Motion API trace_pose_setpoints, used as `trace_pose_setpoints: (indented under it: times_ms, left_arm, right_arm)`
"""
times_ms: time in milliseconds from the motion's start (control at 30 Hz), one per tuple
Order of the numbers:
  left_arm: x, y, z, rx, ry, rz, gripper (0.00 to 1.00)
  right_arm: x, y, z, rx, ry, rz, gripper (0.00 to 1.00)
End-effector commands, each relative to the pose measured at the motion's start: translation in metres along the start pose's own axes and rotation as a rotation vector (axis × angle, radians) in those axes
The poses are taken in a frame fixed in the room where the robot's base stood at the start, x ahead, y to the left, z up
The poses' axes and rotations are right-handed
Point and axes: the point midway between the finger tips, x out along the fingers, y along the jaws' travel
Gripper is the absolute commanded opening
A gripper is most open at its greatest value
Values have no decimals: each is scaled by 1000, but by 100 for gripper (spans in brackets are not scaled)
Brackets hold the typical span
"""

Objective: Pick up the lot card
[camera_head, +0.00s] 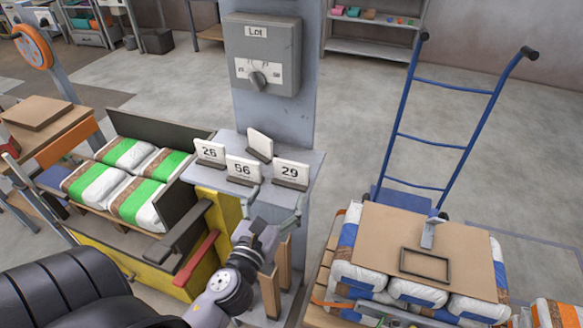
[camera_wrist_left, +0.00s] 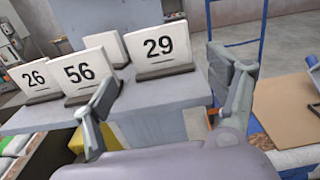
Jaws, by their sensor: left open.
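White lot cards in dark holders stand on a grey shelf (camera_head: 215,176) at the post. In the head view they are card 26 (camera_head: 210,151), card 56 (camera_head: 243,168), card 29 (camera_head: 291,172) and, behind them, a card with no number visible (camera_head: 260,142). My left gripper (camera_head: 274,207) is open and empty at the shelf's front edge, just in front of cards 56 and 29. In the left wrist view its spread fingers (camera_wrist_left: 165,88) frame card 29 (camera_wrist_left: 160,47), with card 56 (camera_wrist_left: 84,73) beyond the left finger. My right gripper is not in view.
A grey Lot box with a knob (camera_head: 258,80) is on the post above the shelf. Green-striped bags (camera_head: 128,152) lie in a bin at left. At right, a cardboard sheet (camera_head: 385,235) covers blue-striped bags, with a blue hand truck (camera_head: 400,130) behind.

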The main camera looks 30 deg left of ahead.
Motion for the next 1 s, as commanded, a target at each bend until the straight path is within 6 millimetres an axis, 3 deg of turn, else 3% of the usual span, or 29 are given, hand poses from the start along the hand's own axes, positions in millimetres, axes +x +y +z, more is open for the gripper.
trace_pose_setpoints:
  times_ms: [100,367,633,933,1000]
  left_arm:
    - [20,0,2,1,-2,0,80]
    - [40,0,3,1,-1,0,80]
    - [78,2,4,2,-1,0,80]
    - [84,2,2,2,0,-1,80]
    - [84,2,2,2,0,-1,76]
  right_arm:
    - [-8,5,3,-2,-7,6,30]
    - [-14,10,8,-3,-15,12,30]
    - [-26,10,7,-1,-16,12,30]
    - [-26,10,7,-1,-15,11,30]
    - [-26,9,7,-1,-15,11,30]
